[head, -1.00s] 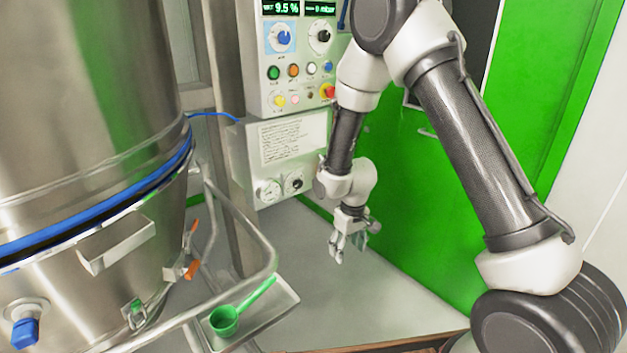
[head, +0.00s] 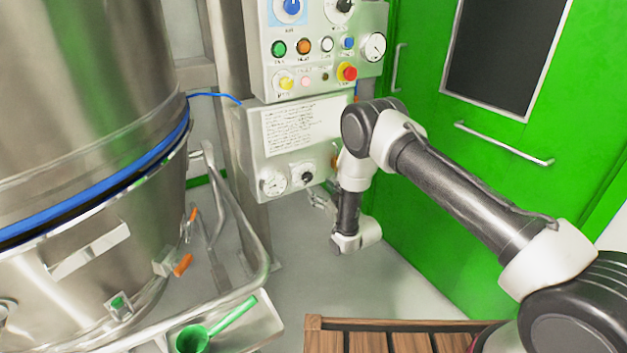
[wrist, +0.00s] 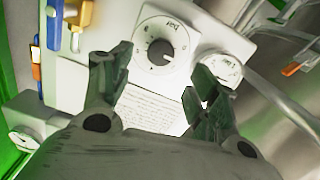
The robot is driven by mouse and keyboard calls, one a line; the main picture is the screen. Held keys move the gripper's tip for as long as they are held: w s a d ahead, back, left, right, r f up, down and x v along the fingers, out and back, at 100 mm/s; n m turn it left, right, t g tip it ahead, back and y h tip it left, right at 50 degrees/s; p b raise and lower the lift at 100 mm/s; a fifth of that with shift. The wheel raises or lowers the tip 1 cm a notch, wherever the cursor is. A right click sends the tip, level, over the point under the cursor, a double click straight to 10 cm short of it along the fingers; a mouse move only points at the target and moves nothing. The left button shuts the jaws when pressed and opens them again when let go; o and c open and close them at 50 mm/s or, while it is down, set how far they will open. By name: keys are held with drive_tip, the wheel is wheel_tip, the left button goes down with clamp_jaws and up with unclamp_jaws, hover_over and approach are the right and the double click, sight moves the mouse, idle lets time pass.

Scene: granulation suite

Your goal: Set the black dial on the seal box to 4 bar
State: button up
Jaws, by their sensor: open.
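The seal box (head: 257,150) is a pale box on the column, below the larger control panel. Its black dial (head: 307,178) sits low on the front, right of a round white gauge (head: 272,183). In the wrist view the black dial (wrist: 160,52) shows face-on on a white scale plate marked "bar". The gauge (wrist: 221,69) is to its right there. The dial's pointer and numbers are too small to read surely. My gripper (wrist: 161,78) is open and empty, its fingers spread below and either side of the dial, apart from it. In the head view it is small, just below the box.
The control panel (head: 262,62) with buttons and a red emergency stop (head: 347,72) is above. A steel vessel (head: 80,110) with a rail stands left, with a green scoop (head: 192,338) on a tray. A slatted wooden surface (head: 385,341) is in front; a green door (head: 425,120) is behind.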

sight(308, 178)
drive_tip(key=x, duration=0.7)
drive_tip(key=shift+w+a, duration=0.15)
drive_tip(key=shift+w, duration=0.05)
drive_tip(key=shift+c, duration=0.3)
drive_tip(key=c, duration=1)
